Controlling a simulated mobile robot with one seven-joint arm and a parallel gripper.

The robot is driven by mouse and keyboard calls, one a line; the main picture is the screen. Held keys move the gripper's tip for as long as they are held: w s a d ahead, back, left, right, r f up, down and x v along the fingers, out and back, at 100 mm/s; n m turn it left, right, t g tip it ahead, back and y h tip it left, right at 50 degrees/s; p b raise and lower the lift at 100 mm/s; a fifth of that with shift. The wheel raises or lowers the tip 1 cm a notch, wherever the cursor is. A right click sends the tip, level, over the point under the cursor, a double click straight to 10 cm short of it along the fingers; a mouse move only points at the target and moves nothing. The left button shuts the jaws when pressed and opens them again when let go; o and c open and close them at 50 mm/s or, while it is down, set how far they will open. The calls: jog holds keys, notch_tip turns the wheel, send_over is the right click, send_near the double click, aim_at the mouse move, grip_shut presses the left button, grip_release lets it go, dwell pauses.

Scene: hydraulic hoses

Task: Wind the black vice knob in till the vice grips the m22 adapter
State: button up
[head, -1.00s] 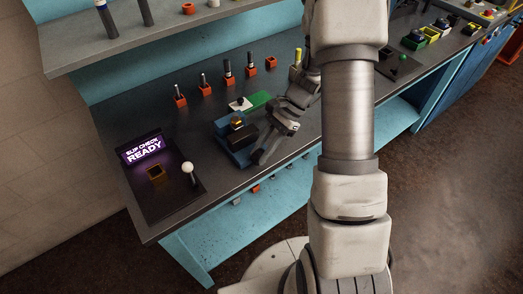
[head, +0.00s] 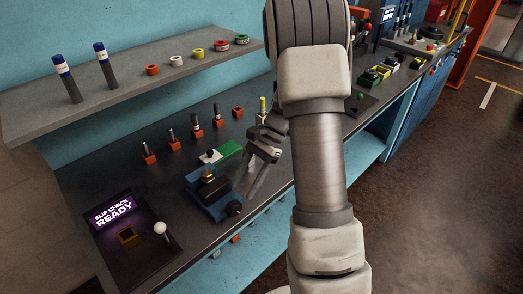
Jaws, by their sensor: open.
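The blue vice (head: 200,190) sits on the dark bench top, left of my arm. The brass-coloured m22 adapter (head: 208,177) sits upright at the vice's jaws; whether the jaws touch it is too small to tell. The black vice knob (head: 234,208) sticks out on the vice's near right side. My gripper (head: 251,186) is open, with its fingers pointing down just above and to the right of the knob, apparently apart from it. It seems to hold nothing.
A green and white block (head: 228,151) lies behind the vice. Several orange holders (head: 149,158) with upright pieces stand in a row further back. A slip check station (head: 127,237) with a lit READY sign and a white-ball lever (head: 160,228) is at the left. A grey shelf (head: 120,95) overhangs the bench.

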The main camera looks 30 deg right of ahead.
jog(key=v, duration=1.1)
jog(key=shift+r, duration=0.15)
